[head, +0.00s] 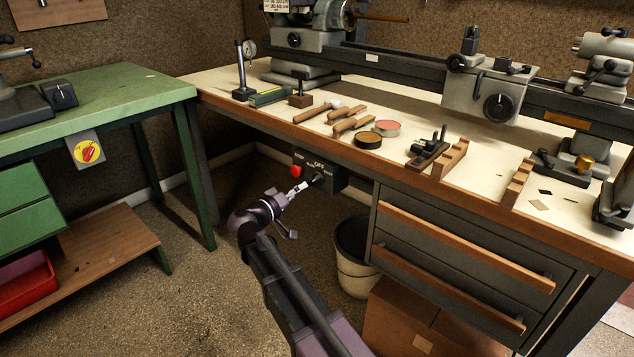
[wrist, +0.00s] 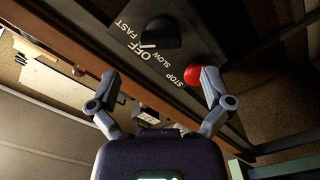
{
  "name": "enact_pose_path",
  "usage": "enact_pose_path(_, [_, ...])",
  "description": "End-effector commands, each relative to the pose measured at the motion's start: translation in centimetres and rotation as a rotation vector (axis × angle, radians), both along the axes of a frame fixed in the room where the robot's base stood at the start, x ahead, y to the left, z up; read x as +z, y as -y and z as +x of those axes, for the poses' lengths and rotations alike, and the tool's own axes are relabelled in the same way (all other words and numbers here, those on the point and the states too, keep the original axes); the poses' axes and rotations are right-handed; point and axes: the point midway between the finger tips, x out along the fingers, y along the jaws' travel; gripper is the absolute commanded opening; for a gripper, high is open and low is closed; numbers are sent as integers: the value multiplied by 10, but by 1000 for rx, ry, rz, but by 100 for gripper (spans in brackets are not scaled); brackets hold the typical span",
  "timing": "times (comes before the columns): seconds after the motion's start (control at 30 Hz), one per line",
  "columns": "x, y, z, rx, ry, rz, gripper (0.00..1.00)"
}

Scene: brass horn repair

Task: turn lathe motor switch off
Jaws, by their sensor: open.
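The lathe motor switch is a dark box (head: 330,178) under the front edge of the wooden bench. It carries a black rotary knob (wrist: 162,32) with the labels FAST, OFF and SLOW beside it. I cannot tell for sure which label the knob points to. A red STOP button (wrist: 192,76) sits on the same box; in the head view it is left of the knob (head: 296,170). My gripper (wrist: 158,85) is open and empty, its fingers spread in front of the box. In the head view my gripper (head: 294,207) is just below and left of the knob, partly overlapping the box.
The bench top (head: 225,78) holds a lathe and several hand tools. A bin (head: 352,270) and drawers (head: 455,250) stand right of the switch. A green table (head: 120,95) with a yellow-and-red switch (head: 88,151) stands left. The floor between is clear.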

Motion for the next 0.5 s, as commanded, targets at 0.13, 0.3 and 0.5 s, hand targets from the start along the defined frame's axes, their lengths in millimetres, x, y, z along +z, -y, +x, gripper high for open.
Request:
enact_pose_path(0.13, [0,14,19,-2,0,0,100])
enact_pose_path(0.3, [0,28,36,-1,0,0,100])
enact_pose_path(0.5, [0,38,49,0,0,0,100])
